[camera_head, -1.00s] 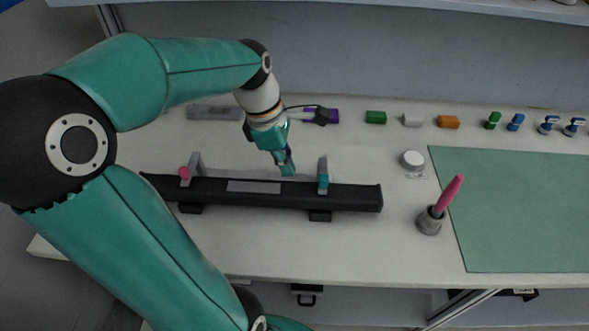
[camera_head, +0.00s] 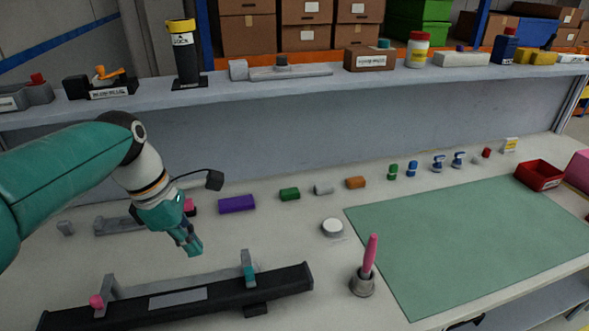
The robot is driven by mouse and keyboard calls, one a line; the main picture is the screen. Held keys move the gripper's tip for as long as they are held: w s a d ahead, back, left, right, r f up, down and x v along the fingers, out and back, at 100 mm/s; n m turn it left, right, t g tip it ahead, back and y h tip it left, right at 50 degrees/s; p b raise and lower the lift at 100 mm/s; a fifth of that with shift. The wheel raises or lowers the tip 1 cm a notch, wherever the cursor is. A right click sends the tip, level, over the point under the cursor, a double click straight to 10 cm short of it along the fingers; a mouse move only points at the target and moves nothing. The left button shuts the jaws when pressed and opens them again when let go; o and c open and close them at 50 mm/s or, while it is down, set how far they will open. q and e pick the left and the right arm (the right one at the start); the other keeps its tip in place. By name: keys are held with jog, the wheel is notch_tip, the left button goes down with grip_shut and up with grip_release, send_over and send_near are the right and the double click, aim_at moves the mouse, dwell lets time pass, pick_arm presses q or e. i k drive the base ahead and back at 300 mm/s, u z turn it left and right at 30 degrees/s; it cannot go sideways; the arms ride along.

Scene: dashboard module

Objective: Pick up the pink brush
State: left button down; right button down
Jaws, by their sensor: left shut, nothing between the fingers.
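The pink brush (camera_head: 370,254) stands upright, tilted slightly, in a small grey cup (camera_head: 362,283) on the white table, at the left edge of the green mat. Its lower end is hidden inside the cup. My left gripper (camera_head: 194,248) is shut and empty. It hangs over the table behind the black dashboard module, well to the left of the brush.
The black dashboard module (camera_head: 200,310) with grey brackets lies at the front left. A round white-topped item (camera_head: 332,227) stands behind the cup. Coloured blocks, such as a purple one (camera_head: 237,204), line the back. The green mat (camera_head: 470,240) is bare.

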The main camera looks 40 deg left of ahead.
aim_at(369, 255)
jog(key=k, duration=1)
